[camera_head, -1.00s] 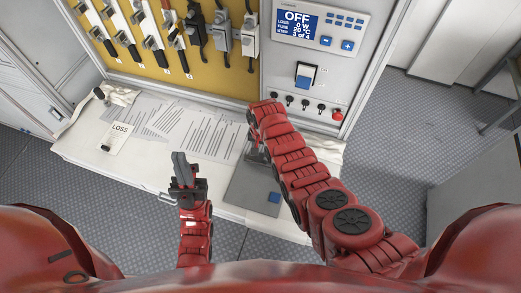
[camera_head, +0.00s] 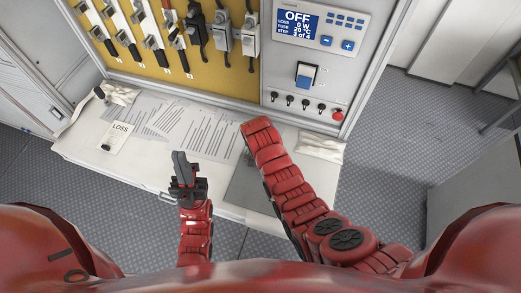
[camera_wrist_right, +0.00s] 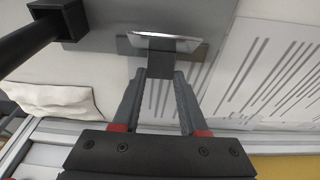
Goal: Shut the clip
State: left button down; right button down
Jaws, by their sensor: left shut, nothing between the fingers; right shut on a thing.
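My right gripper (camera_wrist_right: 163,76) shows in the right wrist view, with its fingertips closed on a small dark block (camera_wrist_right: 166,66). I take this block to be part of the clip. A shiny flat metal piece (camera_wrist_right: 168,42) lies just beyond it, over a grey plate. Whether the clip is open or shut cannot be told. In the head view my right arm hides this gripper and the clip, and only part of the grey plate (camera_head: 241,187) shows beside the arm. My left gripper (camera_head: 180,161) is shut and empty above the front edge of the bench, left of the plate.
Printed sheets (camera_head: 170,128) and a LOSS card (camera_head: 117,136) lie on the white bench. A yellow board (camera_head: 180,75) with several switches and a control panel reading OFF (camera_head: 298,20) stand behind. A black post (camera_wrist_right: 30,38) is close by in the right wrist view.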

jog(key=shift+s+a+f+t+b, duration=0.1)
jog(key=shift+s+f+t+b, duration=0.1)
jog(key=shift+t+b, duration=0.15)
jog(key=t+b, duration=0.2)
jog(key=b, duration=0.3)
jog(key=s+t+h+b, duration=0.1)
jog(key=t+b, duration=0.1)
jog(key=b, duration=0.3)
jog(key=s+t+h+b, duration=0.1)
jog(key=t+b, duration=0.1)
jog(key=b, duration=0.4)
jog(key=shift+a+r+t, duration=0.25)
jog(key=shift+a+t, duration=0.1)
jog(key=shift+s+r+t+h+b, duration=0.15)
jog(key=shift+r+t+h+b, duration=0.2)
jog(key=shift+b, duration=0.4)
jog(key=shift+c, duration=2.2)
grip_release()
